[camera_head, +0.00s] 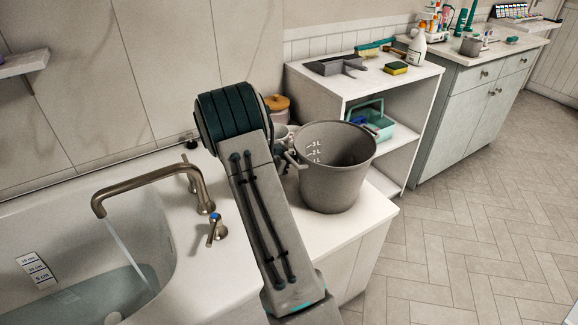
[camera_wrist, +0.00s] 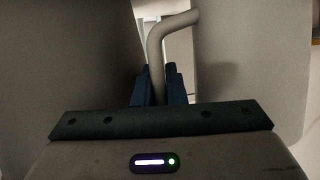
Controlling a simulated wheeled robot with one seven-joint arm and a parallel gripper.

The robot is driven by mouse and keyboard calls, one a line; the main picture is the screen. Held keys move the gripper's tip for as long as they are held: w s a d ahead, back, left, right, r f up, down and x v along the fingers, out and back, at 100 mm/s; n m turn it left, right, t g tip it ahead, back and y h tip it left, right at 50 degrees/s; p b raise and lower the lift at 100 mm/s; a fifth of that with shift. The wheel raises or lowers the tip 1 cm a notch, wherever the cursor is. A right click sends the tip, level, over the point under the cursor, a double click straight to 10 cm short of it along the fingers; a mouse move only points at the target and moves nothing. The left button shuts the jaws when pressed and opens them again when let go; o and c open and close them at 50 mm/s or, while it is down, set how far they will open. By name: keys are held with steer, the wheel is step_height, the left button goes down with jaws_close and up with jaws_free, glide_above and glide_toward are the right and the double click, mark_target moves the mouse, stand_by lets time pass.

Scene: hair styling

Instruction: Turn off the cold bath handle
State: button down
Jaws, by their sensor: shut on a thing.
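The cold bath handle (camera_head: 216,230), a small metal lever with a blue mark, stands on the white tub ledge in front of the bronze spout (camera_head: 150,182). Water runs from the spout into the bath (camera_head: 85,290). My gripper (camera_wrist: 158,82) is shut on a grey bent bar, which looks like the handle (camera_wrist: 157,48) of the grey bucket (camera_head: 335,180). In the head view my arm largely hides the gripper, at the bucket's left side. The bucket is upright at the ledge's right end, apart from the cold handle.
A second tap handle (camera_head: 190,172) stands behind the spout. A lidded jar (camera_head: 277,107) is behind my arm. A white shelf (camera_head: 350,85) holds a dustpan (camera_head: 335,66), a sponge (camera_head: 396,68) and a teal caddy (camera_head: 372,122). The tiled floor at the right is clear.

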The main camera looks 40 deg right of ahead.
steer(key=shift+f+b, duration=0.3)
steer(key=shift+f, duration=1.2)
steer(key=c, duration=1.8)
jaws_free()
steer(key=shift+a+f, duration=0.1)
steer(key=shift+o, duration=0.2)
